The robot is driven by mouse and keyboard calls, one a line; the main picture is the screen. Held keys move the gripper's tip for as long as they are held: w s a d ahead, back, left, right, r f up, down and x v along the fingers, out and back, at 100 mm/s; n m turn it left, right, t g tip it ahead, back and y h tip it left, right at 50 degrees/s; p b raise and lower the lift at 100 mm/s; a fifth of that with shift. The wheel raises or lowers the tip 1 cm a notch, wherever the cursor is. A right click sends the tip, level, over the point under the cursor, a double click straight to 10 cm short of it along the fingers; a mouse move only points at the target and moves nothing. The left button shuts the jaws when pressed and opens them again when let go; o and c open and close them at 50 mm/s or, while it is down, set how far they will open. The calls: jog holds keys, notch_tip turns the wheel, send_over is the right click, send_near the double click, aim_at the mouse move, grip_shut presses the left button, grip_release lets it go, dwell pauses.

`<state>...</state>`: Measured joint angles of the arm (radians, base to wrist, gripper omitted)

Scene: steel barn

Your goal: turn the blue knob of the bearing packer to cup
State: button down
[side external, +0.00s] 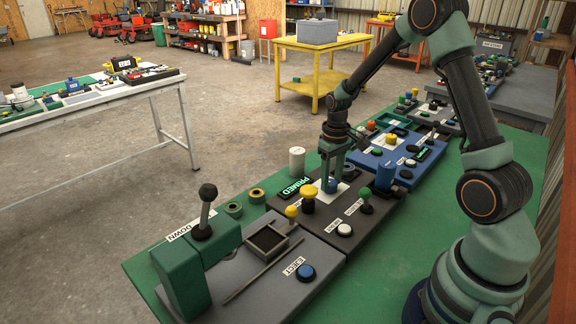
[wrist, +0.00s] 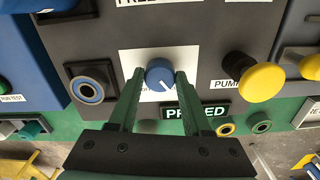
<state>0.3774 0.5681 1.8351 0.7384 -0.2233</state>
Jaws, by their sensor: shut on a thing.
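The blue knob (wrist: 160,75) sits on a white square plate (wrist: 127,60) on the dark grey bearing packer panel (wrist: 215,50). A white pointer line on its face points toward the lower right in the wrist view. My gripper (wrist: 158,80) is shut on the knob, one green finger on each side. The fingers hide part of the plate's lettering, so I cannot read which mark the pointer faces. In the side view my gripper (side external: 332,182) comes down from above onto the knob (side external: 332,186).
A yellow button (wrist: 262,82) beside a PUMP label and a display (side external: 296,187) reading PRIMED are close by. A dark green knob (side external: 367,194) and a white button (side external: 344,230) stand on the same panel. A blue panel (side external: 385,165) adjoins it behind; a grey press station adjoins in front.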

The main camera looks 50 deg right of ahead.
aim_at(331, 182)
dwell(0.5)
jog(key=shift+c, duration=1.7)
grip_release()
notch_tip(331, 182, up, 12)
jog(key=s+a+r+n+t, duration=0.1)
jog(key=s+a+r+t, duration=0.1)
jog(key=s+a+r, duration=0.2)
jog(key=s+a+r+t, duration=0.3)
jog(key=s+a, duration=0.3)
jog(key=a, duration=0.5)
jog(key=shift+s+a+r+n+t, duration=0.3)
jog(key=shift+r+n, duration=0.1)
jog(key=shift+r, duration=0.2)
